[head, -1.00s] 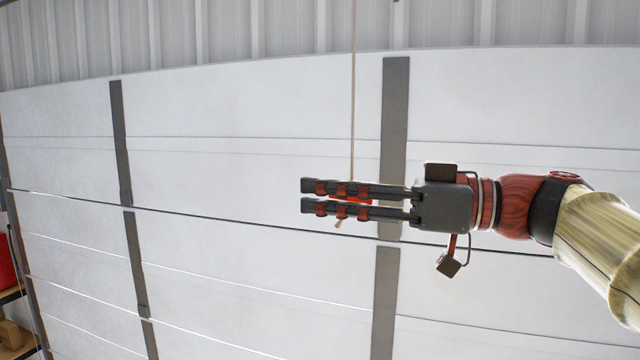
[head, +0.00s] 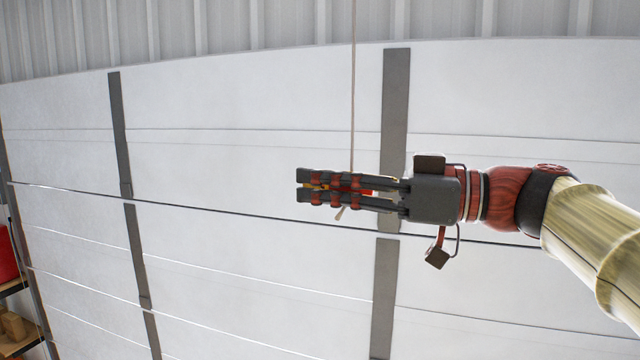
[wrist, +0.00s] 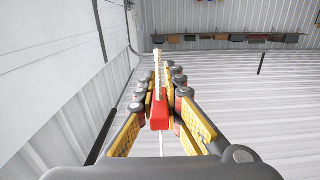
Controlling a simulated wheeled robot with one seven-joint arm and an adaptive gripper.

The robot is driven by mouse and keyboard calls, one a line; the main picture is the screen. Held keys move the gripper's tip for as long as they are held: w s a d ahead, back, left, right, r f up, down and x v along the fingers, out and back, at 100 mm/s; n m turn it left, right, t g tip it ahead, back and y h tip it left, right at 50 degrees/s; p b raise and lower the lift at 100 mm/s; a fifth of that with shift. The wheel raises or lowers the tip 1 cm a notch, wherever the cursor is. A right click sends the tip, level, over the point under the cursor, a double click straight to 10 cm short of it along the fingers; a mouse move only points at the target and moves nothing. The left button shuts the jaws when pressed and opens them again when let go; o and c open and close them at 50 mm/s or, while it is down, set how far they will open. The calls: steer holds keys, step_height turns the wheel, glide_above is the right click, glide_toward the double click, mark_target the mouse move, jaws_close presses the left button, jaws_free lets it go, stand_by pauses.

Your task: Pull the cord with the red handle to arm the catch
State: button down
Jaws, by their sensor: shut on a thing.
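The thin cord (head: 353,90) hangs straight down from above, in front of the white garage door. Its red handle (wrist: 159,110) shows in the wrist view between the two fingers. In the head view only a bit of red handle (head: 366,192) shows, the rest hidden by the fingers. A pale cord end (head: 340,213) sticks out below them. My gripper (head: 300,186) reaches in from the right, level, and is shut on the red handle. In the wrist view my gripper (wrist: 164,68) has its yellow-padded fingers on either side of the handle.
The large white panelled garage door (head: 250,110) with dark vertical strips stands behind the gripper. A shelf with a red item (head: 6,255) and boxes is at the far left edge. The space around the cord looks clear.

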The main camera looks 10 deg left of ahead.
steer(key=shift+f, duration=0.1)
stand_by(0.7)
step_height(320, 180, down, 4)
steer(key=b, duration=0.5)
steer(key=shift+r, duration=0.2)
steer(key=c, duration=1.9)
jaws_free()
steer(key=d, duration=0.8)
steer(key=s+d, duration=0.1)
steer(key=d, duration=0.3)
